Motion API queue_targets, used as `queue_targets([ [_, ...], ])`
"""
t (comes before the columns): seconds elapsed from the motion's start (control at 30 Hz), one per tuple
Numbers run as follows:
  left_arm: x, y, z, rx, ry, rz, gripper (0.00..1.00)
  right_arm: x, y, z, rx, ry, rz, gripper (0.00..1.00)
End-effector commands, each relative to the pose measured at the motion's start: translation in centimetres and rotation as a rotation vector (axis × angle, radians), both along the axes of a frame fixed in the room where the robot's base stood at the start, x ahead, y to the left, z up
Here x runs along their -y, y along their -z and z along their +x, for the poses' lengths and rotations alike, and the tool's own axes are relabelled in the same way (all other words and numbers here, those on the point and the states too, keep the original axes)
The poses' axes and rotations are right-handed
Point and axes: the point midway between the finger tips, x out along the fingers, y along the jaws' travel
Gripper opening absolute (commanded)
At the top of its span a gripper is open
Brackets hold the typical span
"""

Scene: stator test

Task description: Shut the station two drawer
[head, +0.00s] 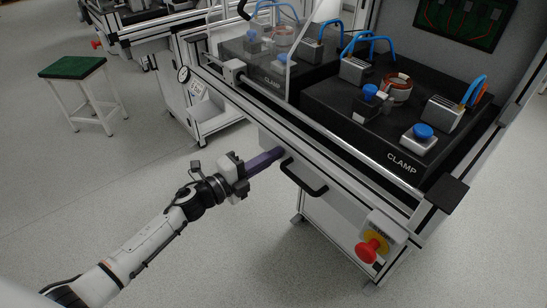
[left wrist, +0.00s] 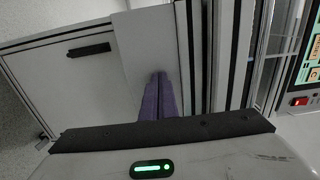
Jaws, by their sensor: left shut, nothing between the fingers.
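The station drawer has a pale front (head: 335,196) with a black bar handle (head: 303,178), below the bench's front rail in the head view. My left gripper (head: 281,151) has purple fingers, shut and empty. Its tips are at the left part of the drawer front, up and left of the handle; I cannot tell whether they touch. In the left wrist view the shut fingers (left wrist: 161,76) point at a pale panel (left wrist: 146,40). A dark handle (left wrist: 88,49) shows on a panel to the left there. How far the drawer stands out is hard to tell. My right gripper is not in view.
A red emergency button (head: 368,250) on a yellow plate sticks out at the bench's front right. Black clamp fixtures (head: 345,105) stand on the bench top. A green-topped stool (head: 72,67) stands far left. The floor in front is clear.

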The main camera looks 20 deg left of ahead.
Motion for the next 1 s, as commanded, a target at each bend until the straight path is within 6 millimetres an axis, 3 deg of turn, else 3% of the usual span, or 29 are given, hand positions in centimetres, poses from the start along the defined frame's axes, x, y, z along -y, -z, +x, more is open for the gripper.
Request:
queue_targets([
  [0.27,0.5,-0.5,0.4,0.007,-0.001,-0.003,0.0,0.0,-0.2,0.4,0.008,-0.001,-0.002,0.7],
  [0.47,-0.1,-0.5,-0.6,0.007,0.005,-0.003,0.0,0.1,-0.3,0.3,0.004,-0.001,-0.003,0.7],
  [1.0,-5.5,-0.1,-9.3,0.003,0.018,-0.001,0.0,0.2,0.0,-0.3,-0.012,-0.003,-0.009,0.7],
])
